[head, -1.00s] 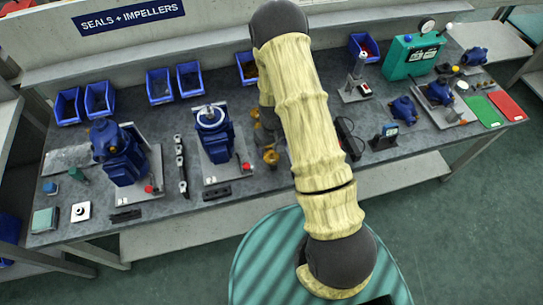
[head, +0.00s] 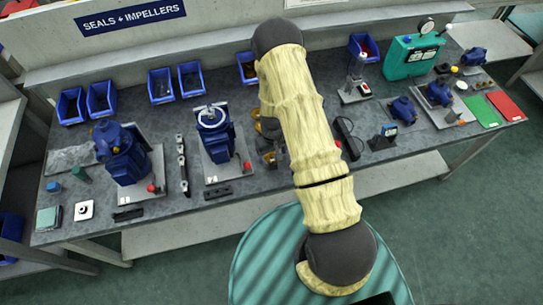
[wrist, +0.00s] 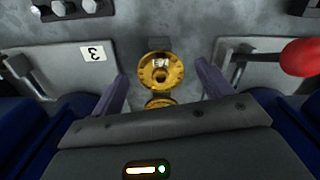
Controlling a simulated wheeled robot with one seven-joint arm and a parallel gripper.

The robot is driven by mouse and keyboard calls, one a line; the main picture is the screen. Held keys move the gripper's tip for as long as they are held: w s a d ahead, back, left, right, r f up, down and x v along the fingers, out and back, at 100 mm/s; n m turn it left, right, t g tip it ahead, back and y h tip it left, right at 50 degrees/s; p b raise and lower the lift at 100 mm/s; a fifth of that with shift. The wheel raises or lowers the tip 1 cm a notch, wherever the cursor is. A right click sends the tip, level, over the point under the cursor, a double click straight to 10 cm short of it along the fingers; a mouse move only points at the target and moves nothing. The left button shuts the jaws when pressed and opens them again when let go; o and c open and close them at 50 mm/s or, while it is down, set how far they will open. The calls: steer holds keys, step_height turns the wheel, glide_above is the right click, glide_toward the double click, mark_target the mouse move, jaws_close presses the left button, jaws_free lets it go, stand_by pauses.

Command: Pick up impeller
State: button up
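A brass-coloured impeller (wrist: 160,71), round with a raised hub, sits on the grey bench top in the middle of the wrist view. A second brass-coloured round part (wrist: 159,102) shows just below it, partly hidden by my gripper's body. My gripper (wrist: 161,74) is open, with one finger on each side of the impeller and a visible gap to both. I cannot tell whether the fingertips are level with it. In the head view my arm hides most of this spot; a little brass colour (head: 266,128) shows at its left edge.
Blue pumps on grey plates stand to the left, one (head: 213,135) close to my arm. A red knob (wrist: 301,57) and a plate marked 3 (wrist: 93,53) flank the gripper. Blue bins (head: 161,86) line the back. A green case (head: 412,56) stands at back right.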

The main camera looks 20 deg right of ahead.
steer(key=c, duration=1)
steer(key=shift+r, duration=0.15)
step_height(320, 180, up, 10)
steer(key=shift+f+b, duration=0.15)
steer(key=shift+b, duration=0.85)
steer(key=m, duration=0.2)
glide_above(272, 155)
steer(key=shift+s+f, duration=0.1)
steer(key=shift+f, duration=2.4)
